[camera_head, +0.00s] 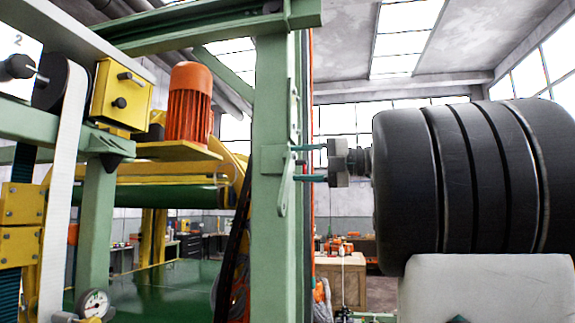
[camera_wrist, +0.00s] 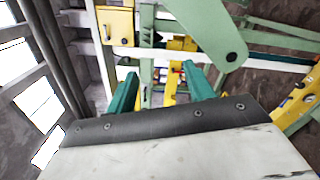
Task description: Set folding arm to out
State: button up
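My gripper (camera_head: 298,163) is beside the green upright post (camera_head: 268,120) in the head view, its two teal fingers pointing left. In the wrist view my gripper (camera_wrist: 160,72) shows its fingers wide apart, with nothing clearly held between them. A narrow green plate with a rounded lower end (camera_head: 283,196) hangs along the post near the fingers; it may be the folding arm. A large green rounded plate with a dark hole (camera_wrist: 212,28) is beyond the fingers at the upper right in the wrist view. I cannot tell whether the fingers touch anything.
A yellow box with black knobs (camera_head: 122,95) and an orange motor (camera_head: 189,105) are on the green machine frame at left. A green top beam (camera_head: 200,30) crosses overhead. A pressure gauge (camera_head: 94,303) is at lower left. A wooden crate (camera_head: 343,280) stands behind, right of the post.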

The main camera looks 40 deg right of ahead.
jog(key=shift+s+d, duration=0.15)
jog(key=shift+s, duration=0.15)
dwell(0.4)
